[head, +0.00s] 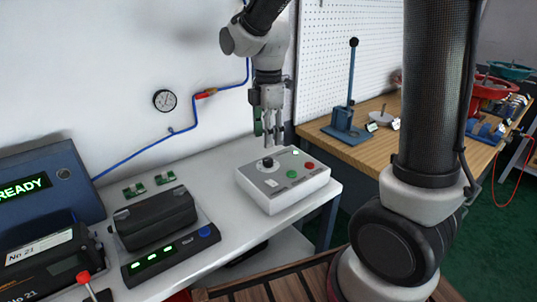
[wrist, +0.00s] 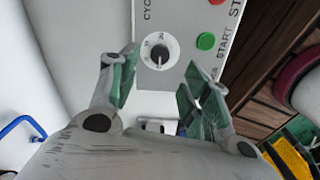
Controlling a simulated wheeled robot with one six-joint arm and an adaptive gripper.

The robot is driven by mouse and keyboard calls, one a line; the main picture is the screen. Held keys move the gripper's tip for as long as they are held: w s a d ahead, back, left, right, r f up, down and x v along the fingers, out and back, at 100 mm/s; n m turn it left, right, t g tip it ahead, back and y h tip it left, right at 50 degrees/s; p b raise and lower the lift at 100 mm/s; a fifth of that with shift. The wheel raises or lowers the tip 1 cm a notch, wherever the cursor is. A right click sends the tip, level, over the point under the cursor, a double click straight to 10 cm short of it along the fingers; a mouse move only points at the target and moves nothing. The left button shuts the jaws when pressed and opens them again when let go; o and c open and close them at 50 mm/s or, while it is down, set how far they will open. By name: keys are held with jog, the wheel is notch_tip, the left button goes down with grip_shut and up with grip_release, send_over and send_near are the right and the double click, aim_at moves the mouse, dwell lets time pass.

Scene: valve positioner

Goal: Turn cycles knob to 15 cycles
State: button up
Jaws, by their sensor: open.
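The cycles knob (head: 268,162) is a small black knob on the top face of a white control box (head: 284,200). In the wrist view the knob (wrist: 158,56) sits on a white dial with small numbers and a partly cut-off "CYC" label beside it. The pointer's exact setting is too small to read. My gripper (head: 271,141) points down just above the knob. In the wrist view its green-padded fingers (wrist: 157,73) are spread, with the knob beyond the gap between them. Nothing is held, and the fingers appear apart from the knob.
A green START button (head: 291,174) and a red button (head: 309,165) sit near the knob on the same box. A black device (head: 154,218) and a blue READY unit (head: 40,190) stand to the left. A wooden bench (head: 370,150) with a blue lever press (head: 349,115) is behind right.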

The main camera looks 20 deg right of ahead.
aim_at(269, 159)
jog(key=shift+f+n, duration=0.1)
jog(key=shift+n, duration=0.2)
jog(key=shift+f, duration=0.35)
notch_tip(269, 159, down, 7)
jog(key=shift+r, duration=0.1)
jog(key=c, duration=1)
